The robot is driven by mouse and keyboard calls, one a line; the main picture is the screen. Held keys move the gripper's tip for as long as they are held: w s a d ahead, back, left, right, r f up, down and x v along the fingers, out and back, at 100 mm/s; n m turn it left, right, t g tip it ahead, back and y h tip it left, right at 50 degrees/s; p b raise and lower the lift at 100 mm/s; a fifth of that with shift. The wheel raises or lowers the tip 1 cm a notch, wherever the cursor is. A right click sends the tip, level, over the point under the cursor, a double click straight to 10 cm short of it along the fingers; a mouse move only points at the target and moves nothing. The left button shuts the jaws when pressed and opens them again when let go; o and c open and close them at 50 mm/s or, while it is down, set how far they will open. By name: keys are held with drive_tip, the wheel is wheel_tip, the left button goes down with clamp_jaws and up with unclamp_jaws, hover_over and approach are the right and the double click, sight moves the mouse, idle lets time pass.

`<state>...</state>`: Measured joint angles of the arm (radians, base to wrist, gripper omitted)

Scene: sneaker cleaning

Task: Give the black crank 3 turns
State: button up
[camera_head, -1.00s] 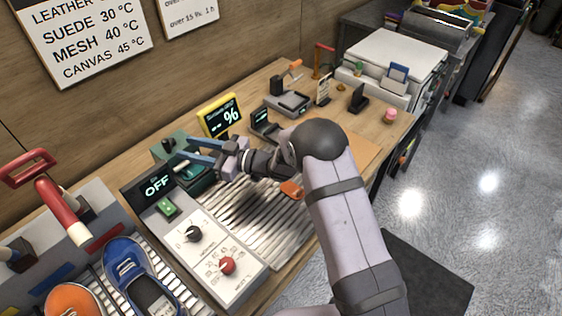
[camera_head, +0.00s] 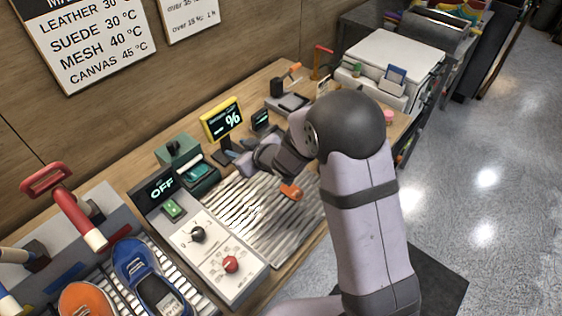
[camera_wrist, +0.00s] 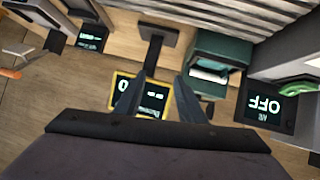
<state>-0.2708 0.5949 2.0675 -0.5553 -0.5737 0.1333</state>
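A green box-shaped device (camera_head: 178,151) stands at the back of the bench, with a small dark part on its top that may be the black crank; its shape is too small to tell. The green device also shows in the wrist view (camera_wrist: 217,50), where no crank is clear. My gripper (camera_head: 236,158) is just right of the green device, near the yellow-framed display (camera_head: 221,119). In the wrist view my gripper (camera_wrist: 161,76) has its two fingers apart with nothing between them; the yellow-framed display (camera_wrist: 154,96) is behind them.
The control panel with the OFF screen (camera_head: 160,188) and a black and a red knob (camera_head: 231,264) is at front left. A ribbed metal surface (camera_head: 262,213) lies below my gripper, with an orange object (camera_head: 291,191) on it. A blue sneaker (camera_head: 140,265) is at lower left.

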drive_tip(key=s+d+f+m+g+h, duration=0.1)
drive_tip(key=s+d+m+h, duration=0.2)
drive_tip(key=d, duration=0.9)
drive_tip(key=shift+s+g+h+b, duration=0.3)
drive_tip(key=shift+s+g+h, duration=0.1)
drive_tip(key=shift+s+h, duration=0.5)
